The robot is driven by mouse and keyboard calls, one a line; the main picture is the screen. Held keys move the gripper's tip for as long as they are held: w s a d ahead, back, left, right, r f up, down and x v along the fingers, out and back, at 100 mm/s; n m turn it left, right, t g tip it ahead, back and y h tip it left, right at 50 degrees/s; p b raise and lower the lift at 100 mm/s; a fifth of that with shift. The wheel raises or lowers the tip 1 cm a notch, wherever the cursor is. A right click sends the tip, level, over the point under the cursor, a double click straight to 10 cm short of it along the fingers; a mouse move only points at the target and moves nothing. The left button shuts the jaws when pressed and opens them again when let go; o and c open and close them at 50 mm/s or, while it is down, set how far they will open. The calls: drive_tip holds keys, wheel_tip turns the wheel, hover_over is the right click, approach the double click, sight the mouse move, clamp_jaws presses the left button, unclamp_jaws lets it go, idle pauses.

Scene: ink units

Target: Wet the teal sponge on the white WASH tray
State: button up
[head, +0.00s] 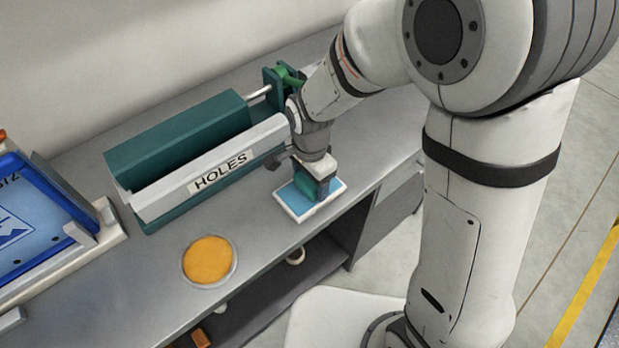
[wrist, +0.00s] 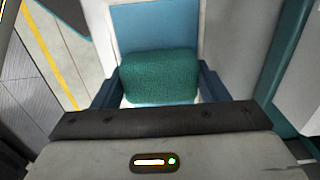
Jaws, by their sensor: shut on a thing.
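The teal sponge (wrist: 160,77) is between the two fingers of my gripper (wrist: 155,88) in the wrist view, one dark blue finger at each side. In the head view my gripper (head: 318,180) is shut on the sponge (head: 305,187), pointing down over the white tray (head: 290,212). The tray has a light blue inside that looks like water (head: 325,187). The sponge is at the tray, over or in the blue area; how deep it sits I cannot tell. No WASH label is legible.
A teal machine with a white bar marked HOLES (head: 220,172) stands left of the tray. A round dish with orange content (head: 209,260) is at the bench's front. A blue framed screen (head: 35,215) is at far left. The bench edge runs close to the tray.

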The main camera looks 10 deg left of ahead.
drive_tip(key=shift+r+p, duration=2.5)
drive_tip(key=shift+r, duration=1.05)
drive_tip(key=shift+f, duration=0.1)
